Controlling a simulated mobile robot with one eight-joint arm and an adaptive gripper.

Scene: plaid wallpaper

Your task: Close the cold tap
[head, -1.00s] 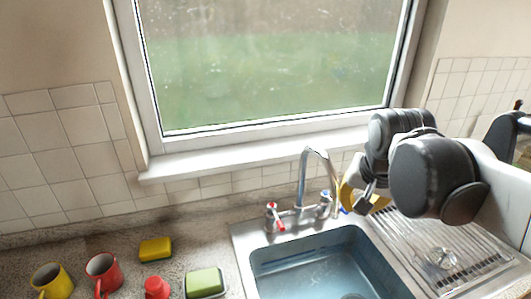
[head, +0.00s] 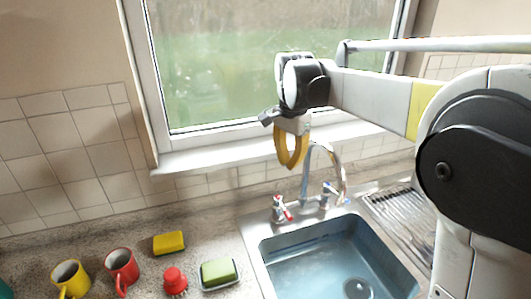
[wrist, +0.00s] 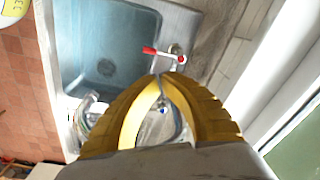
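The cold tap (head: 328,190), with a blue-marked handle, stands to the right of the curved chrome spout (head: 308,172) at the back of the sink (head: 255,240). The hot tap (head: 281,210), with a red handle, stands to the left of the spout. My gripper (head: 290,166) has yellow fingers and hangs above and behind the taps, apart from them, in front of the window sill. Its fingertips meet in the wrist view (wrist: 160,76), with nothing held. The red handle (wrist: 165,54) shows just beyond the tips there.
A ribbed drainer (head: 395,212) lies right of the sink. A yellow sponge (head: 169,243), a red brush (head: 174,281), a green sponge on a dish (head: 218,272), a red mug (head: 122,268) and a yellow mug (head: 70,279) stand on the left counter. The window is close behind my gripper.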

